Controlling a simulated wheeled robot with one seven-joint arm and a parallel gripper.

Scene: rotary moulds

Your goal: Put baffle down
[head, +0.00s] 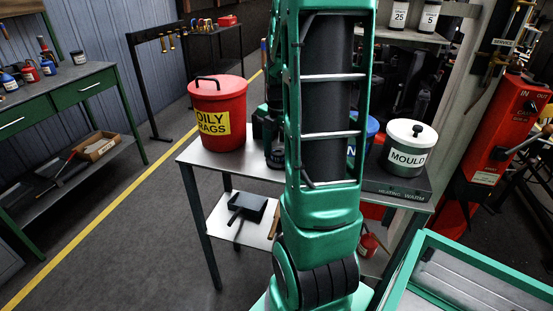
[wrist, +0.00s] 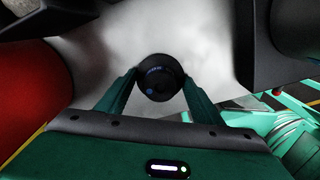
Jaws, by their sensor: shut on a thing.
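In the wrist view, my gripper (wrist: 160,88) is shut on the baffle (wrist: 160,68), a small black round piece with faint markings on its top. One finger is on each side of it. It is over the pale metal table top (wrist: 100,50); from above I cannot tell whether it touches the table. In the head view, my green arm stands in front of the table (head: 210,160) and hides most of the gripper and the baffle.
A red oily rags bin (head: 217,125) stands left on the table and shows close by in the wrist view (wrist: 30,95).

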